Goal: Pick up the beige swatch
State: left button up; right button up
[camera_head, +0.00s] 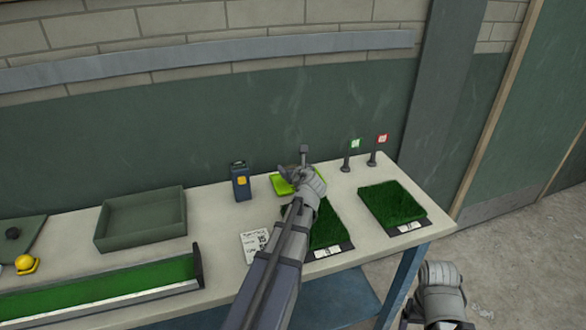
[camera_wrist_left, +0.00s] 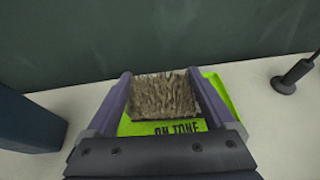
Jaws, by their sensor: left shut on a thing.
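The beige swatch (camera_wrist_left: 163,97), a tufted turf-like block, sits between the two fingers of my left gripper (camera_wrist_left: 160,82) in the left wrist view. The gripper is shut on it. A lime green tray (camera_wrist_left: 223,88) with lettering that reads like "ON TONE" is beneath it. I cannot tell whether the swatch touches the tray. In the head view my left gripper (camera_head: 295,174) is over the lime tray (camera_head: 280,185), and the arm hides part of it. My right arm shows at the lower right, its fingers not clear.
Two green turf samples (camera_head: 392,203) lie on the table, one partly behind my left arm. Green (camera_head: 355,144) and red (camera_head: 382,138) flags stand behind. A dark blue box (camera_head: 241,184), a paper card (camera_head: 256,246) and an empty grey-green bin (camera_head: 142,219) are to the left.

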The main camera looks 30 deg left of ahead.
notch_tip(320, 180, up, 10)
jog(key=p, duration=0.9)
jog(key=shift+r, duration=0.1)
